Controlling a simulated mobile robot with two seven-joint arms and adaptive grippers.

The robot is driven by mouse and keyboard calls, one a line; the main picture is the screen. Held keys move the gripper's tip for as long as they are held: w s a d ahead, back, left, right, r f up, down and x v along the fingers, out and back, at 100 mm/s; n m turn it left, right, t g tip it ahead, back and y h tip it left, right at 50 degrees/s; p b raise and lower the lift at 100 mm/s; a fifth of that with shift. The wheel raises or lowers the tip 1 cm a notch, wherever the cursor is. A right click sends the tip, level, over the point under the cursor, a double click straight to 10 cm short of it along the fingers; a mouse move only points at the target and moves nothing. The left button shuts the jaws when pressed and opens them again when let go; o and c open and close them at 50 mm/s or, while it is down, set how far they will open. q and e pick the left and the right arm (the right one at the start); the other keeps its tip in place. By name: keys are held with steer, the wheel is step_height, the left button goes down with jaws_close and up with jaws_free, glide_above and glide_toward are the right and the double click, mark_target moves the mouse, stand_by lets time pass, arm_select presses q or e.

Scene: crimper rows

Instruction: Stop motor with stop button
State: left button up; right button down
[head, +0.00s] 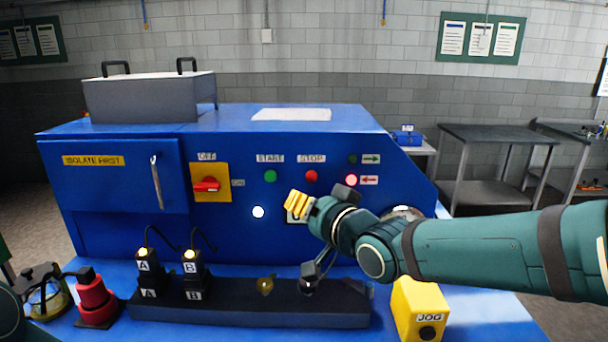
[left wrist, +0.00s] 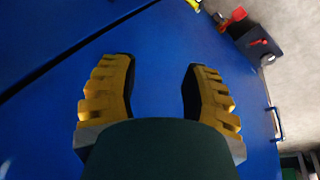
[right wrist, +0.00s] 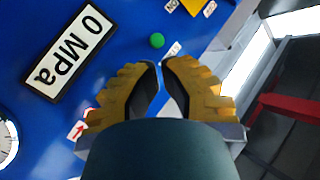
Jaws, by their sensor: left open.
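The red stop button (head: 311,176) sits under a STOP label on the blue machine's front, right of the green start button (head: 270,176). My right gripper (head: 291,204) is just below and left of the stop button in the head view, fingers drawn together and empty. In the right wrist view its fingertips (right wrist: 159,63) nearly meet, close to the green button (right wrist: 157,40); the stop button is hidden there. I cannot tell whether it touches the panel. My left gripper (left wrist: 160,65) is open and empty over a blue surface in the left wrist view.
A red rotary switch (head: 207,185) is left of the buttons. A lit red lamp (head: 351,180) is to their right. Below stand plugs A (head: 148,265) and B (head: 194,265), a red knob (head: 95,297) and a yellow JOG box (head: 420,302).

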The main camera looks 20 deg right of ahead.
mark_target(311, 177)
steer(key=shift+s+d, duration=0.1)
steer(key=shift+s, duration=0.05)
steer(key=shift+w+d+p, duration=0.4)
steer(key=shift+w+p, duration=0.2)
steer(key=shift+w, duration=0.85)
steer(key=shift+w+d+p, duration=0.4)
steer(key=shift+w+p, duration=0.25)
steer(key=shift+w, duration=0.75)
steer(key=shift+w+d+p, duration=0.4)
steer(key=shift+w+p, duration=0.2)
steer(key=shift+w, duration=0.85)
steer(key=shift+w, duration=0.2)
steer(key=shift+w+d, duration=0.1)
steer(key=shift+w, duration=0.15)
steer(key=shift+w+d, duration=0.15)
steer(key=shift+w, duration=0.3)
steer(key=shift+s, duration=0.15)
steer(key=shift+s+a+b, duration=0.3)
steer(key=shift+s, duration=0.45)
